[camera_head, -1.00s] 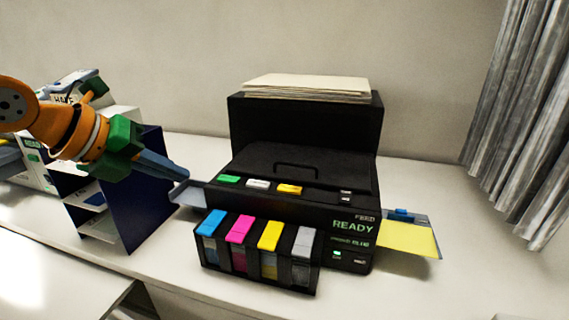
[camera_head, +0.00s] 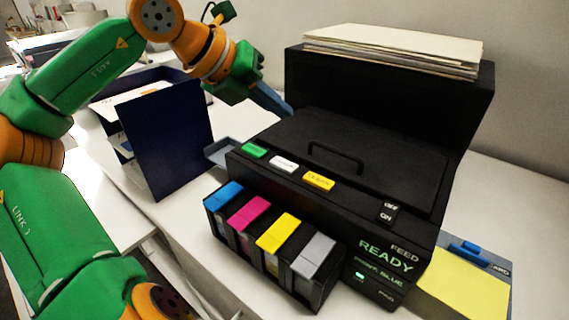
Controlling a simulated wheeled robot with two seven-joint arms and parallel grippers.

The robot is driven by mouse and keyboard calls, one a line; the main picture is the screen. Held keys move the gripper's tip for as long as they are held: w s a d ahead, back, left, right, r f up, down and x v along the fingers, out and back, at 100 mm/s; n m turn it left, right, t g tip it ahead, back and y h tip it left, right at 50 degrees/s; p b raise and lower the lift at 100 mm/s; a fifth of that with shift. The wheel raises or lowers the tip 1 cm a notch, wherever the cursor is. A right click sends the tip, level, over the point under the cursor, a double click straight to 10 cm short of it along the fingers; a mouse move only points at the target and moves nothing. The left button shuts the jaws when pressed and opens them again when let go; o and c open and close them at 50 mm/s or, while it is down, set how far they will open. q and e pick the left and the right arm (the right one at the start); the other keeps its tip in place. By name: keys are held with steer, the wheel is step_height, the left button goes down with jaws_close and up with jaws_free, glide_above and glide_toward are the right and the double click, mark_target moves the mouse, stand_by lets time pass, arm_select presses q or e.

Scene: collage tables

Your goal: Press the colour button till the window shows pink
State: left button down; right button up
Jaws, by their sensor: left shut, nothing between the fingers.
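The black printer (camera_head: 372,145) stands on the white table. Green (camera_head: 254,150), white (camera_head: 284,164) and yellow (camera_head: 319,181) buttons line its top front edge; the yellow one carries small lettering that I cannot read surely. The window (camera_head: 386,262) at the front right shows READY and a smaller line that seems to read PRINT: BLUE, not pink. My left gripper (camera_head: 283,108) is shut and empty, at the printer's left side, behind the green button and apart from all three buttons. My right gripper is out of view.
Blue, magenta, yellow and grey cartridges (camera_head: 250,212) stick out in front. A dark blue file rack (camera_head: 170,140) stands left. A paper stack (camera_head: 395,48) lies on top at the back. A yellow note pad (camera_head: 465,285) is at the right, and an OFF/ON switch (camera_head: 387,212) by the window.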

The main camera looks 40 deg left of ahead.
arm_select(q)
steer(key=b, duration=0.7)
glide_above(280, 166)
steer(key=f, duration=0.7)
steer(key=shift+s+f, duration=0.2)
steer(key=shift+f, duration=0.1)
steer(key=shift+w+f+b, duration=0.2)
steer(key=shift+f+b, duration=0.15)
steer(key=shift+f, duration=0.15)
steer(key=shift+s+r, duration=0.1)
steer(key=shift+f+b, duration=0.35)
steer(key=shift+f, duration=0.1)
steer(key=shift+f+b, duration=0.45)
stand_by(0.7)
steer(key=shift+r+p, duration=0.85)
